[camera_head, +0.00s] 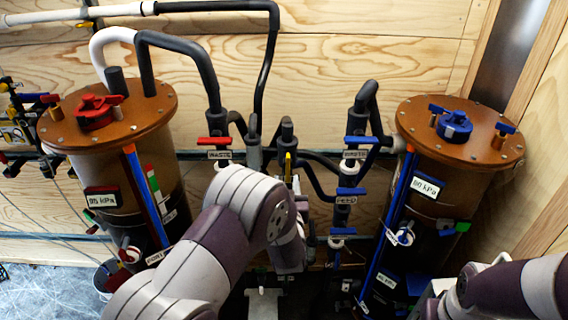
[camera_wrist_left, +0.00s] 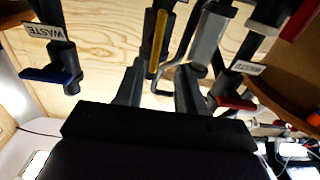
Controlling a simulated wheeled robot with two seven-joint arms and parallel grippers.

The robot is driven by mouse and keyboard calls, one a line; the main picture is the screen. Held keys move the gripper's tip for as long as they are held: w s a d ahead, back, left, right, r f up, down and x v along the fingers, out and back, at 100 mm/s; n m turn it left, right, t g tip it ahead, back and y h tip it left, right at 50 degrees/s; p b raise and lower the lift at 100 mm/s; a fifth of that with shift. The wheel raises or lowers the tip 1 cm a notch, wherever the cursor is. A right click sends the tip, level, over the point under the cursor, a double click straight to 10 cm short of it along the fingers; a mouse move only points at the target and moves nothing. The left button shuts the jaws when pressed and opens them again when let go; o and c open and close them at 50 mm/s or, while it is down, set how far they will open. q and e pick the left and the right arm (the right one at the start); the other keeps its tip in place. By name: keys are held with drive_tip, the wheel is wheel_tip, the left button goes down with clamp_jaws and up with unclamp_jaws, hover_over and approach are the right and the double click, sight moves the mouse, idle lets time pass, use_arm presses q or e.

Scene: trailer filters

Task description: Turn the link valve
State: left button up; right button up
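A narrow yellow valve handle (camera_head: 288,165) stands upright among the dark pipes in the middle of the head view, partly behind my left arm. The left wrist view also shows the yellow handle (camera_wrist_left: 159,42), ahead of my left gripper (camera_wrist_left: 160,78). The two dark fingers are spread, with a gap between them, and the handle appears in line with that gap. I cannot tell whether either finger touches it. My left forearm hides most of the gripper in the head view. Of my right arm only links show at the lower right; its gripper is out of view.
Brown-topped filter tanks stand left (camera_head: 120,115) and right (camera_head: 462,130). A red valve handle (camera_head: 213,141) and blue handles (camera_head: 351,191) sit on nearby pipes. In the wrist view, a blue handle (camera_wrist_left: 50,75) and a red handle (camera_wrist_left: 233,102) flank the gripper.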

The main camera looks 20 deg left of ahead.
sight(288, 168)
use_arm(q)
drive_tip(key=x, duration=0.4)
drive_tip(key=p+x, duration=0.1)
drive_tip(key=x, duration=0.2)
drive_tip(key=shift+d+f, duration=0.1)
drive_tip(key=shift+d, duration=0.2)
drive_tip(key=shift+w+a, duration=0.2)
drive_tip(key=shift+w, duration=0.15)
drive_tip(key=shift+w+d, duration=0.1)
clamp_jaws()
